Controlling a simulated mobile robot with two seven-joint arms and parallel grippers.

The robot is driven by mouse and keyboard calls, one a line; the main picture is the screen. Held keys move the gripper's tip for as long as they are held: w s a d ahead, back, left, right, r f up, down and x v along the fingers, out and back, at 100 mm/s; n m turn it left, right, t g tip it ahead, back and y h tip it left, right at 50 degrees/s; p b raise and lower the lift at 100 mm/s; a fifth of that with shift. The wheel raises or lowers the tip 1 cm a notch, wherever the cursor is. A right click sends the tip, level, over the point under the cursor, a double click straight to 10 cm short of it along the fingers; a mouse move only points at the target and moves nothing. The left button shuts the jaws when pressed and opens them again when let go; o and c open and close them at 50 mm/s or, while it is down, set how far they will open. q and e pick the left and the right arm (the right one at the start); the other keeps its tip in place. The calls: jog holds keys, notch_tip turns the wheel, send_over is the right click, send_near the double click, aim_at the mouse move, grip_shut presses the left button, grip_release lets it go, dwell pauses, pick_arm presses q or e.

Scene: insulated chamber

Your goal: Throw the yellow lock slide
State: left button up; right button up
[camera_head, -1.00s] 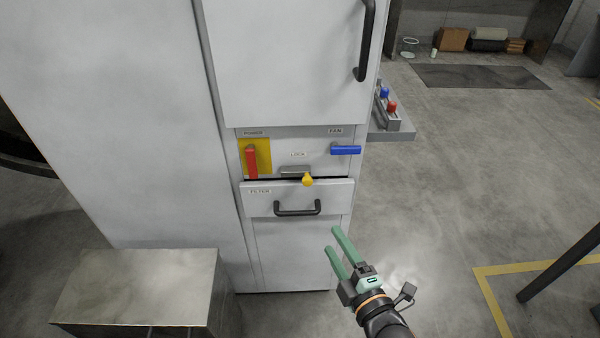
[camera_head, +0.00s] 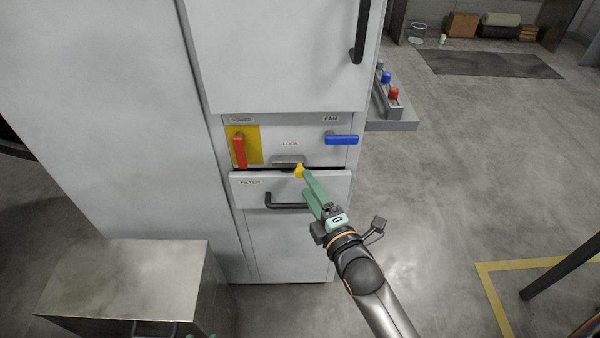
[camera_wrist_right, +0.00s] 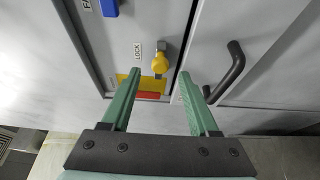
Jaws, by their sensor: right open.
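The yellow lock slide knob (camera_head: 299,171) sits at the right end of a small grey lock bar (camera_head: 287,160), under the LOCK label on the white cabinet. My right gripper (camera_head: 306,182) is open, with its green fingers pointing at the cabinet and one fingertip close to the knob. In the right wrist view the knob (camera_wrist_right: 160,63) shows between the two open fingertips (camera_wrist_right: 160,76), slightly beyond them. I cannot tell whether a finger touches it. Small greenish tips at the bottom edge of the head view may be my left gripper (camera_head: 190,335).
A red power handle (camera_head: 239,152) on a yellow plate is left of the lock. A blue fan handle (camera_head: 341,139) is right. The filter drawer (camera_head: 250,193) with a dark handle lies just below. A metal box (camera_head: 130,285) stands at lower left.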

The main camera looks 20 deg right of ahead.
aim_at(300, 177)
jog(key=w, duration=0.5)
jog(key=shift+w+a, duration=0.3)
grip_shut()
dwell(1.2)
